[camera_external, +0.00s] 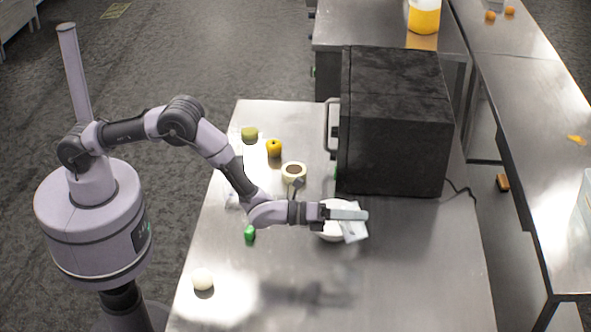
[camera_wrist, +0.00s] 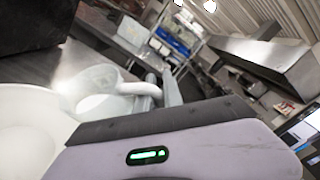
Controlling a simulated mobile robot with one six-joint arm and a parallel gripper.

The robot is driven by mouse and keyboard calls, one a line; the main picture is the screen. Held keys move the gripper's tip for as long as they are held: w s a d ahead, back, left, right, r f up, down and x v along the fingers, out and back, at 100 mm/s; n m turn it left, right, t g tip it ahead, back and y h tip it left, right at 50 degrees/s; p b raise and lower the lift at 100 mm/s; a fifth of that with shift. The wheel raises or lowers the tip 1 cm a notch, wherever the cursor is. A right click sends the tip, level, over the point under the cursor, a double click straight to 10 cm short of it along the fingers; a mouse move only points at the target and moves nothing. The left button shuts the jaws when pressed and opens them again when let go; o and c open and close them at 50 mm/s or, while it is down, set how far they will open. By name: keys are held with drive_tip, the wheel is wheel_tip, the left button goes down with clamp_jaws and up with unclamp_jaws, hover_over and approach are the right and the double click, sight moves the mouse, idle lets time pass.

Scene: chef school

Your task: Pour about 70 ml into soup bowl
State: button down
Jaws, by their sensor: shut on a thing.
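My gripper (camera_external: 348,213) is over the steel table, in front of the black oven. It is shut on a pale, translucent cup-like vessel (camera_external: 355,231), which looks tilted. In the wrist view the vessel (camera_wrist: 90,78) shows a handle running to the right, by a grey finger of my gripper (camera_wrist: 170,92). A white bowl (camera_external: 330,234) is under the gripper, partly hidden by it and the vessel. A large white rounded surface at the left of the wrist view (camera_wrist: 28,125) looks like the bowl. I cannot see any liquid or whether it is flowing.
The black oven (camera_external: 396,125) stands close behind my gripper. A cream ring-shaped item (camera_external: 293,170), a yellow fruit (camera_external: 274,147), a green item (camera_external: 249,233) and a pale round item (camera_external: 203,279) lie to the left. The front right of the table (camera_external: 430,280) is clear.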

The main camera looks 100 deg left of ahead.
drive_tip(key=shift+s+a+f+n+t+b, duration=0.15)
drive_tip(key=shift+s+a+n+t+b, duration=0.25)
drive_tip(key=shift+n+b, duration=0.8)
drive_tip(key=shift+a+r+b, duration=0.2)
drive_tip(key=shift+b, duration=0.15)
drive_tip(key=shift+s+a+r+n+t+b, duration=0.2)
drive_tip(key=shift+a+r+n+t+b, duration=0.3)
drive_tip(key=shift+b, duration=0.3)
idle(0.5)
drive_tip(key=shift+s+a+r+n+y+b, duration=0.15)
drive_tip(key=shift+s+a+n+y+b, duration=0.15)
drive_tip(key=shift+a+n+y+b, duration=0.25)
drive_tip(key=shift+d+r, duration=0.1)
drive_tip(key=d+m+p, duration=0.1)
drive_tip(key=p, duration=0.1)
drive_tip(key=w+d+m+g+p, duration=0.1)
drive_tip(key=m+p, duration=0.1)
drive_tip(key=p, duration=0.1)
drive_tip(key=w+d+m+h+p, duration=0.1)
drive_tip(key=p, duration=0.2)
drive_tip(key=shift+d+r+m+g, duration=0.1)
drive_tip(key=shift+m+g, duration=0.15)
drive_tip(key=shift+g, duration=0.05)
drive_tip(key=shift+d+f+m, duration=0.15)
drive_tip(key=shift+f+m, duration=0.15)
drive_tip(key=shift+f, duration=0.3)
drive_tip(key=shift+g, duration=0.3)
drive_tip(key=shift+w+d+f+m+g, duration=0.2)
drive_tip(key=shift+d+f+m+g, duration=0.1)
drive_tip(key=shift+f+m, duration=0.3)
